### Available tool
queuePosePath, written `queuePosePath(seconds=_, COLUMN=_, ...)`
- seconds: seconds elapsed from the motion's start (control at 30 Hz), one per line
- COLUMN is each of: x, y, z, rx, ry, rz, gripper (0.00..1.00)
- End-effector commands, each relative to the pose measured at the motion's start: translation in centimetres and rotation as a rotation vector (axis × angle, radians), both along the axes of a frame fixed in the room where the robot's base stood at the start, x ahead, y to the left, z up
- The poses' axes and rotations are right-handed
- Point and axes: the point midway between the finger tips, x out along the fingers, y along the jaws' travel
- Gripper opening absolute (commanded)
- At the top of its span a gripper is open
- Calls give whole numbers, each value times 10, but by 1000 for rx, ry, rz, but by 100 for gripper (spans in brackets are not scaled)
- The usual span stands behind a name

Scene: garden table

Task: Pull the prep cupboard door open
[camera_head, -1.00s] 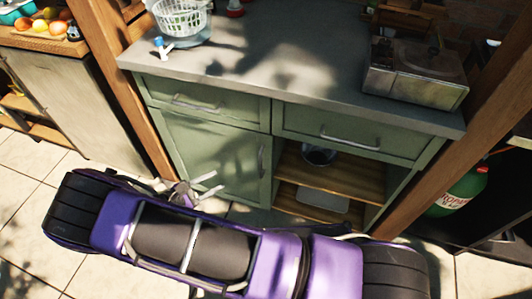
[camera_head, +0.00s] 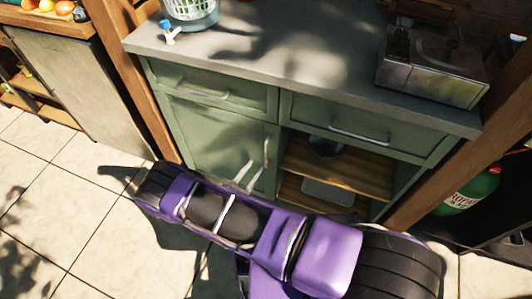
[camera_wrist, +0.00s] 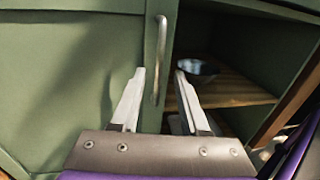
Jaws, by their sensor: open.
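The prep cupboard door (camera_head: 208,140) is a green panel at the lower left of the cupboard and looks closed. It fills the left of the wrist view (camera_wrist: 75,75). Its upright metal handle (camera_head: 267,149) is near the door's right edge. In the wrist view the handle (camera_wrist: 161,50) appears between my two pale fingertips. My gripper (camera_wrist: 160,72) is open, one finger on each side of the handle in the picture. I cannot tell whether the fingers reach around it or touch it. In the head view my gripper (camera_head: 254,169) is at the handle's lower part, partly hidden by my arm.
Open shelves (camera_head: 340,168) right of the door hold a dark bowl (camera_head: 325,147) and a tray (camera_head: 328,192). Two drawers sit above. The grey worktop (camera_head: 290,60) carries a metal appliance (camera_head: 432,70). Wooden posts flank the cupboard; a green gas bottle (camera_head: 470,192) stands right. Paving at left is clear.

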Motion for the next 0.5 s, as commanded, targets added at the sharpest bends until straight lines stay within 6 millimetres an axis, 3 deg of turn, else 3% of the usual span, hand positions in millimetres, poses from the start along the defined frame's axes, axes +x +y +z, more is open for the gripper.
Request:
queuePosePath(seconds=0.2, x=40, y=-24, z=0, rx=0, ry=-2, rz=-2, gripper=45)
queuePosePath(seconds=0.5, x=67, y=-41, z=0, rx=0, ry=-1, rz=0, gripper=45)
